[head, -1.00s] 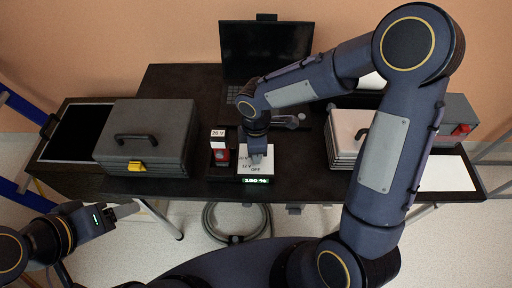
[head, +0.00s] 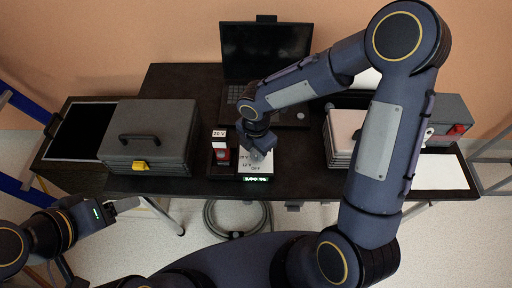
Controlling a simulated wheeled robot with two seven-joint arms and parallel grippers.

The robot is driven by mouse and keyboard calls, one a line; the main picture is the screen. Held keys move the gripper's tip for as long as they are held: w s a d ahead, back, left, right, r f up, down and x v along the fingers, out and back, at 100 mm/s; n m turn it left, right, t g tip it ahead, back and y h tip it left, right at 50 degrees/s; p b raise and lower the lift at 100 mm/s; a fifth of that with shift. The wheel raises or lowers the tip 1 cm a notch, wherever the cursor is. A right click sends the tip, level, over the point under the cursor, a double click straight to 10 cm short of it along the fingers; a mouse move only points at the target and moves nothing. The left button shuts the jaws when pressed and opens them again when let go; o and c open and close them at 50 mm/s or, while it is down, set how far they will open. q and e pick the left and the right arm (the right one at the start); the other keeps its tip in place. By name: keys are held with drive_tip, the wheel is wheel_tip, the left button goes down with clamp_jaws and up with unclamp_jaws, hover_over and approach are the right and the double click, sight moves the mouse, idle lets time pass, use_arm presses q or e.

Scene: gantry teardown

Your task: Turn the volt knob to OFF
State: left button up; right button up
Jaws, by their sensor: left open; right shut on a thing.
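The volt knob is hidden under my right gripper (head: 258,153), which points down at a white dial panel (head: 245,172) on the table. The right gripper is shut on the knob, as far as the view shows. Printed voltage labels and the word OFF show on the panel below the gripper. The knob's pointer direction cannot be seen. My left gripper (head: 127,204) is open and empty at the lower left, off the table's front edge.
A red part with a 20 V tag (head: 219,134) stands just left of the panel. A laptop (head: 265,55) is behind. A grey case (head: 150,135) is at left, and a light case (head: 342,130) at right. Cable coils (head: 237,218) lie on the floor.

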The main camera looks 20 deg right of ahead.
sight(256, 153)
idle(0.5)
drive_tip(key=o, duration=1)
drive_tip(key=shift+r, duration=0.15)
wheel_tip(256, 153, up, 8)
drive_tip(key=shift+f, duration=0.2)
